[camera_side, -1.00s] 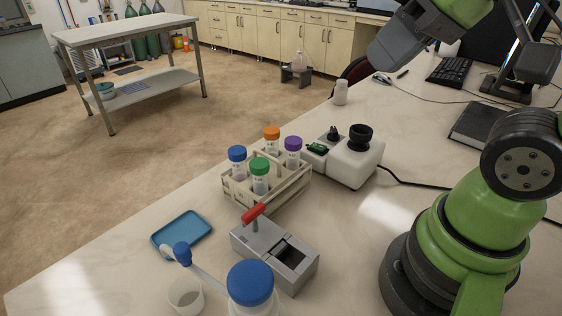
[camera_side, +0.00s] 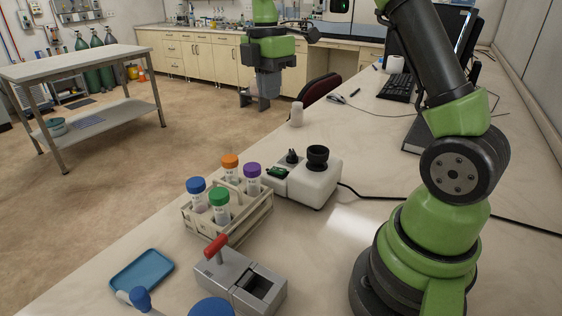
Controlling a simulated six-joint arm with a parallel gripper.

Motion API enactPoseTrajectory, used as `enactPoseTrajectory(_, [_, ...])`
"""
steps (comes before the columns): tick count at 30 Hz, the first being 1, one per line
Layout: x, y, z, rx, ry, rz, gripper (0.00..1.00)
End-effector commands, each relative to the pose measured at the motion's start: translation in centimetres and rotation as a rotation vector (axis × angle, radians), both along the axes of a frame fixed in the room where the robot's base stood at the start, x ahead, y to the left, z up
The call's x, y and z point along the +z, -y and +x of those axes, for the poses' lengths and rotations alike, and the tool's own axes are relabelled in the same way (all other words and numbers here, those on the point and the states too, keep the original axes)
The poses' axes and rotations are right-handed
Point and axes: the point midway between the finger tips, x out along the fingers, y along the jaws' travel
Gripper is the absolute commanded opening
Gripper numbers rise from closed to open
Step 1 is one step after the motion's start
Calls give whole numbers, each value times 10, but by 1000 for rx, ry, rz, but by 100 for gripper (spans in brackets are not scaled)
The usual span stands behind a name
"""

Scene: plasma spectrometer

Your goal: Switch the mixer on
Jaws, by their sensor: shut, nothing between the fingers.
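The mixer (camera_side: 314,188) is a white box on the bench with a black cup on top. A small black knob (camera_side: 292,157) and a green rocker-like part (camera_side: 277,172) sit on its left side. Whether the mixer is on or off cannot be told. My gripper (camera_side: 254,103) hangs pointing down at upper centre, above and beyond the mixer in the picture, well apart from it. Its grey fingers are shut and hold nothing.
A rack (camera_side: 230,217) with tubes capped blue, green, orange and purple stands left of the mixer. A grey device with a red lever (camera_side: 240,281) and a blue tray (camera_side: 142,272) are nearer. A white bottle (camera_side: 296,114) stands behind the mixer. A black cable (camera_side: 360,196) runs right.

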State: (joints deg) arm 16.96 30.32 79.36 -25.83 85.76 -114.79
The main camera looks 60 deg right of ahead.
Motion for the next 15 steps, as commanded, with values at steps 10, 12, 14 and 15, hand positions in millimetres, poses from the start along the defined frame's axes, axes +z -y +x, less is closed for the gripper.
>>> enactPoseTrajectory(10, [-49,32,14,290,-123,34,0])
enactPoseTrajectory(12, [-55,32,13,294,-125,35,0])
enactPoseTrajectory(14, [-62,32,12,294,-126,35,0])
enactPoseTrajectory(15, [-69,32,10,294,-126,37,0])
